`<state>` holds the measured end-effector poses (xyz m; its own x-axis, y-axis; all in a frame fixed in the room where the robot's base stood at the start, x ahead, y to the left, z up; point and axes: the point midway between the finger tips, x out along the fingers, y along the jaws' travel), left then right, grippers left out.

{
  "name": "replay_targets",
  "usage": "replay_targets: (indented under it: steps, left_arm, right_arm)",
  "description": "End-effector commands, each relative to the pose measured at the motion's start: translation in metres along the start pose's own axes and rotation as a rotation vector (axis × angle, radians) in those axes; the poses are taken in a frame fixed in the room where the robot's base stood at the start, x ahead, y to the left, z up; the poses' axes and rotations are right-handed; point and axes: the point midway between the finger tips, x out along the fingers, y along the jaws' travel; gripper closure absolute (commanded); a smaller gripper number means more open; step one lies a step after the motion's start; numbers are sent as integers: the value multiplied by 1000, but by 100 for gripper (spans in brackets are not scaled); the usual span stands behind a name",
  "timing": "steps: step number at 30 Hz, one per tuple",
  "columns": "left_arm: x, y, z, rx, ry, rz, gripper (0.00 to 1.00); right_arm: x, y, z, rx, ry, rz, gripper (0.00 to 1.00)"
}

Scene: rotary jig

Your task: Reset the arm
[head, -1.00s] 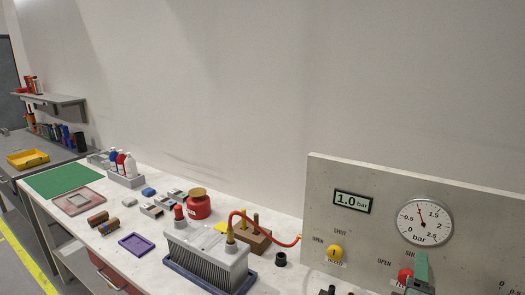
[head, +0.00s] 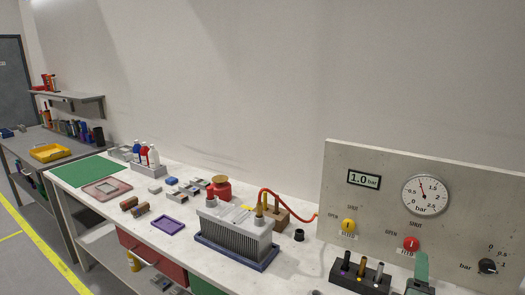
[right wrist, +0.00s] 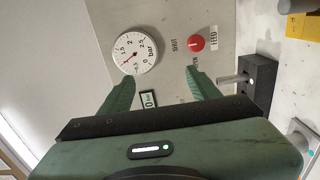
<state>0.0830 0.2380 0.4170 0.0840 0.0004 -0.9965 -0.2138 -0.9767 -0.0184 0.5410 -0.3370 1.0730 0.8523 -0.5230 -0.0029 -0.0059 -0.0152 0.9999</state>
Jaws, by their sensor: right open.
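My right gripper (head: 420,268) shows at the lower right of the head view, in front of the grey panel (head: 350,215). In the right wrist view its two green fingers (right wrist: 160,88) are spread apart with nothing between them. The red FEED knob (head: 411,243) is on the panel, clear of the fingers; it also shows in the right wrist view (right wrist: 196,43). The round gauge (head: 425,195) and the 1.0 bar display (head: 364,180) are above. My left gripper is not in view.
A dark block with upright pegs (head: 360,276) stands close left of the right gripper. The finned grey unit (head: 235,235) with a red hose, a red pot (head: 220,189) and a purple tray (head: 168,226) are further left.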

Motion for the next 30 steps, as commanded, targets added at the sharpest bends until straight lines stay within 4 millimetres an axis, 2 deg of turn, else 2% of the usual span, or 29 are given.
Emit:
replay_targets:
  steps: [10,17,20,24,30]
  left_arm:
    - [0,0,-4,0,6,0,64]
    - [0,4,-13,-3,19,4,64]
    - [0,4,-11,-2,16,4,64]
    - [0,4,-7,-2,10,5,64]
    - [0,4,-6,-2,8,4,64]
  right_arm:
    - [-23,-48,10,166,-15,-177,38]
    - [-58,-101,18,343,-53,-388,38]
    - [-83,-128,22,436,-84,-511,38]
    - [-128,-167,25,569,-149,-707,38]
    - [-199,-207,28,717,-264,-972,38]
